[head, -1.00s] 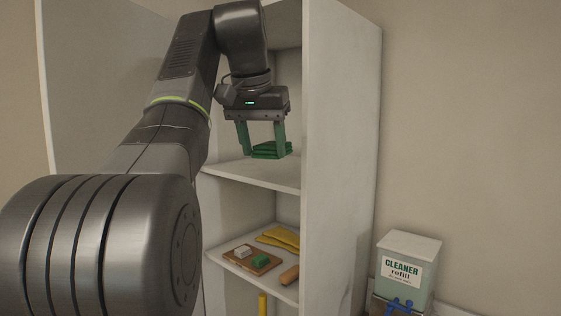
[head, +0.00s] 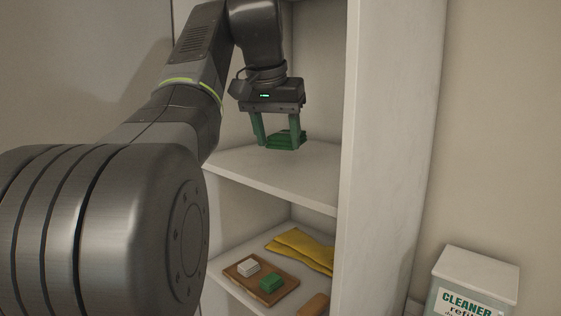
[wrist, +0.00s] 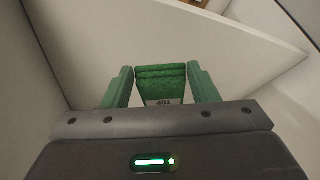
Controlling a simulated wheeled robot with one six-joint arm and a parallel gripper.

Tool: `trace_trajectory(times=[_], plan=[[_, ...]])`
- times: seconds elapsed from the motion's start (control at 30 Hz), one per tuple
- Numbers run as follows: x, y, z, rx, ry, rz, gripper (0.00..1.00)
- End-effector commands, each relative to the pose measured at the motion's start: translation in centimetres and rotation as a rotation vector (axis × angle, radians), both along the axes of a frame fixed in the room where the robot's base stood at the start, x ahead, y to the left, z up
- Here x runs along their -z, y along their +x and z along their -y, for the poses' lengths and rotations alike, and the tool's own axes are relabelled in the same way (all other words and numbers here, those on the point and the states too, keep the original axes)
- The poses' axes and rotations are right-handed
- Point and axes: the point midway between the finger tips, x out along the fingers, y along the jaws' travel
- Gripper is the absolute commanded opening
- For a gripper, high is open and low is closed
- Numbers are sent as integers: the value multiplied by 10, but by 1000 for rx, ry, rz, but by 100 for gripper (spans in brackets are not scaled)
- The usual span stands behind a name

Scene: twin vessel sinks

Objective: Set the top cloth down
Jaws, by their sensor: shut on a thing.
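My gripper (head: 277,132) has its two green fingers pointing down in the upper bay of the white cabinet. It is shut on a folded dark green cloth (head: 287,139), low over the upper shelf (head: 275,172). In the wrist view the cloth (wrist: 161,75) shows several folded layers between the fingers of my gripper (wrist: 162,78), with a small pale label on its near face. I cannot tell whether the cloth touches the shelf or lies on another cloth.
The cabinet's right side panel (head: 390,140) stands close to my gripper. A cleaner refill box (head: 477,275) is at lower right.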

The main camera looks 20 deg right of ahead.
Motion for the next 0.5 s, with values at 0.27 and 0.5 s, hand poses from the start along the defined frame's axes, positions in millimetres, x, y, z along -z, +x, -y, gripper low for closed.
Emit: trace_trajectory(times=[0.27, 0.5], plan=[[22, 0, 0, 0, 1, -1, 32], [49, 0, 0, 0, 1, -2, 32]])
